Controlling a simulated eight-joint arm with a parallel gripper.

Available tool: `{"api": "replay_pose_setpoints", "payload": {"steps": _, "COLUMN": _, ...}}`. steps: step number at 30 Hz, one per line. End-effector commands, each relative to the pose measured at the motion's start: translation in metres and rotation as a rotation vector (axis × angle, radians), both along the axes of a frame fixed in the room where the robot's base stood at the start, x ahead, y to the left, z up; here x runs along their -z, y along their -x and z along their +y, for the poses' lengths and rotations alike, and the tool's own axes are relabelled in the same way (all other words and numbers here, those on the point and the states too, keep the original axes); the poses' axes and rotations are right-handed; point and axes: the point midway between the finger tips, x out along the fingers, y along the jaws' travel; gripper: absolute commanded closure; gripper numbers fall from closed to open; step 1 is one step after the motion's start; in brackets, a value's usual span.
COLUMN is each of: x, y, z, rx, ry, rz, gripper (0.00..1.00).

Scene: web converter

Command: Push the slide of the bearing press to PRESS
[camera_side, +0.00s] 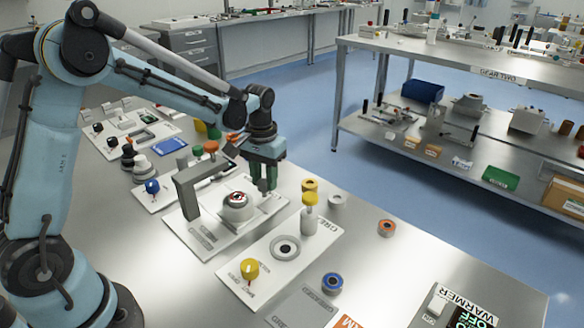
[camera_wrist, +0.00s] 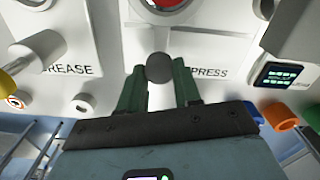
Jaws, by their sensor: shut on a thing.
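The bearing press (camera_side: 190,192) stands on a white plate on the bench, with a grey bracket arm. In front of the bracket sits a pale dome with a red and dark top (camera_side: 238,200); a red top also shows at the upper edge of the wrist view. My gripper (camera_side: 264,187) is low over the right part of the press plate, pointing down. In the wrist view, its green fingers (camera_wrist: 160,80) are on either side of a dark round knob (camera_wrist: 160,67), seemingly the slide's, and closed on it. The PRESS lettering (camera_wrist: 209,72) is just right of the knob. The slide's track is mostly hidden.
The GREASE plate (camera_side: 262,262) is close by, with a yellow-capped bottle (camera_side: 309,215), a ring and a yellow knob (camera_side: 249,270). An orange ring (camera_side: 387,228) and a blue ring (camera_side: 332,283) lie on the bench. The warmer (camera_side: 455,305) is at the front right.

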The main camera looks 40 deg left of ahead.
Motion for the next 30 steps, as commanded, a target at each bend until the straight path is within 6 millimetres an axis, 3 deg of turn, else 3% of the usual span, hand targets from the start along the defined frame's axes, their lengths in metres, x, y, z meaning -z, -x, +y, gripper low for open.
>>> {"api": "replay_pose_setpoints", "payload": {"steps": 6, "x": 0.000, "y": 0.000, "z": 0.003, "rx": -0.001, "ry": 0.000, "rz": 0.000, "gripper": 1.00}}
{"api": "replay_pose_setpoints", "payload": {"steps": 14, "x": 0.000, "y": 0.000, "z": 0.039, "rx": -0.005, "ry": -0.001, "rz": -0.001, "gripper": 1.00}}
{"api": "replay_pose_setpoints", "payload": {"steps": 22, "x": 0.000, "y": -0.001, "z": 0.040, "rx": 0.000, "ry": 0.000, "rz": -0.001, "gripper": 1.00}}
{"api": "replay_pose_setpoints", "payload": {"steps": 23, "x": 0.000, "y": -0.001, "z": 0.040, "rx": 0.000, "ry": 0.000, "rz": -0.001, "gripper": 0.64}}
{"api": "replay_pose_setpoints", "payload": {"steps": 27, "x": 0.000, "y": 0.000, "z": 0.040, "rx": 0.000, "ry": 0.000, "rz": -0.001, "gripper": 0.43}}
{"api": "replay_pose_setpoints", "payload": {"steps": 30, "x": 0.000, "y": 0.000, "z": 0.040, "rx": 0.000, "ry": 0.000, "rz": -0.001, "gripper": 0.42}}
